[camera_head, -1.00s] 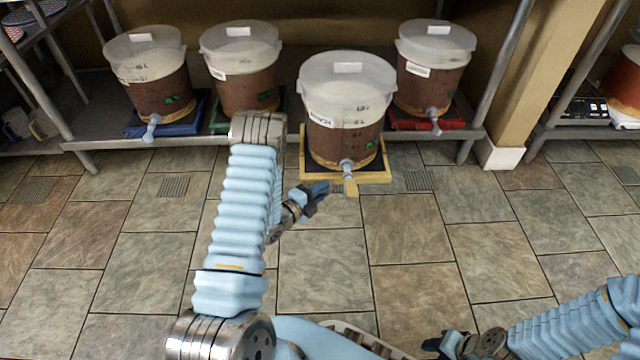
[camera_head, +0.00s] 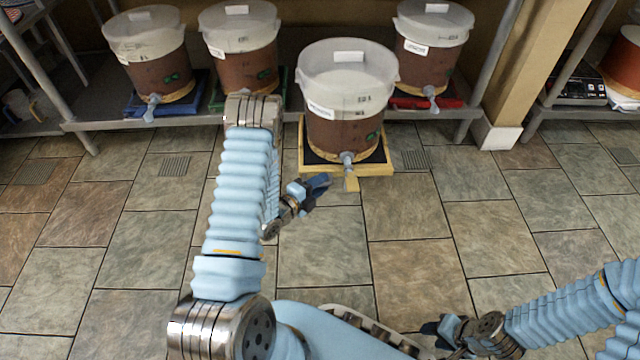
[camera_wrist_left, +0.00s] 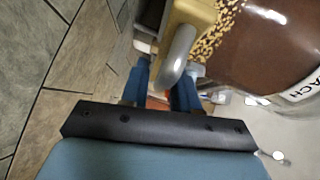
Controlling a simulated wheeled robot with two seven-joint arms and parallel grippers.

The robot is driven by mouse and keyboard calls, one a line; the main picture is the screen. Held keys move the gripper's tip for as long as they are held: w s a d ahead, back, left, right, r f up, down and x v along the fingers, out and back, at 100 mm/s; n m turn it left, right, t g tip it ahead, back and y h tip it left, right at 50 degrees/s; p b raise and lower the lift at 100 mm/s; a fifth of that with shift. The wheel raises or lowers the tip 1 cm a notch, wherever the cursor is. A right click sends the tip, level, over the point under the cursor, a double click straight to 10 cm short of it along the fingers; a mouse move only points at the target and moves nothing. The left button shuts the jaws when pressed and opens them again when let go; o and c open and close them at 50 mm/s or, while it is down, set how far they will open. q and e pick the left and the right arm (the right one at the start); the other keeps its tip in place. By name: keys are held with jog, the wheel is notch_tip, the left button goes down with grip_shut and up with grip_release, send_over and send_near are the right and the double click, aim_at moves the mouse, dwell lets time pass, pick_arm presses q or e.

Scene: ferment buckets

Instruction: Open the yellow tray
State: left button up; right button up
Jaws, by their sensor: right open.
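The yellow tray (camera_head: 300,163) carries a lidded brown bucket (camera_head: 345,130) and juts out from the shelf toward me. Its handle (camera_head: 352,184) sticks out at the front below the bucket's spigot. My left gripper (camera_head: 320,183) is at the handle, to its left in the head view. My right gripper (camera_head: 434,334) is open and empty, low over the floor at lower right.
The shelf (camera_head: 150,123) also holds buckets on a blue tray (camera_head: 140,108), a green tray (camera_head: 212,100) and a red tray (camera_head: 440,103). A post (camera_head: 515,75) stands right of the shelf. The tiled floor (camera_head: 400,270) in front is clear.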

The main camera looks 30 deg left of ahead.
pick_arm(q)
jog(key=shift+o, duration=0.6)
jog(key=shift+r, duration=0.1)
jog(key=shift+s+a, duration=0.1)
jog(key=shift+s, duration=0.15)
jog(key=p+v, duration=0.1)
jog(key=v, duration=1.2)
jog(key=shift+s, duration=0.1)
